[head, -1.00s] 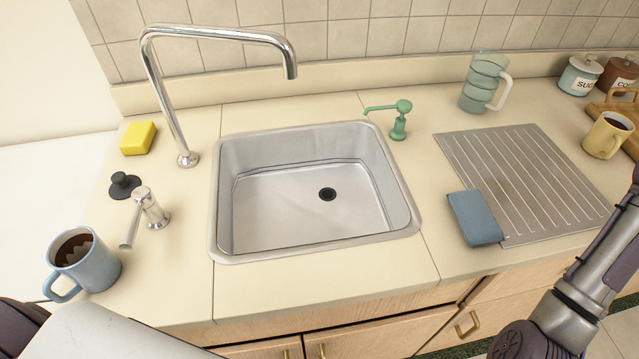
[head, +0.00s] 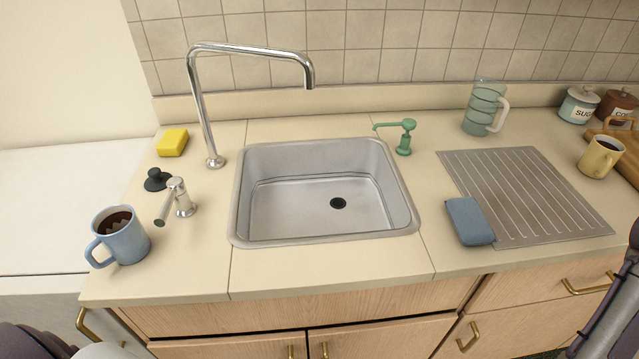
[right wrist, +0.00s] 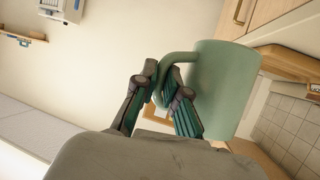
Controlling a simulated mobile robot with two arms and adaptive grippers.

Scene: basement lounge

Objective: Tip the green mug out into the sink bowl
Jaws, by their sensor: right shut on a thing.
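The green mug (right wrist: 222,88) shows in the right wrist view. My right gripper (right wrist: 163,88) is shut on the mug's handle. What is inside the mug is hidden from this side. In the head view neither the green mug nor my right gripper shows; only part of my right arm is at the right edge. The steel sink bowl (head: 290,212) is in the middle of the counter and is empty, with a dark drain (head: 338,203). My left gripper is not in view.
A blue mug (head: 121,236) with dark liquid stands left of the sink, near a tap handle (head: 178,197). The tall faucet (head: 202,110) reaches over the sink's back. A green soap pump (head: 404,140), ribbed drainer (head: 530,195), blue cloth (head: 469,221) and yellow mug (head: 600,155) are to the right.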

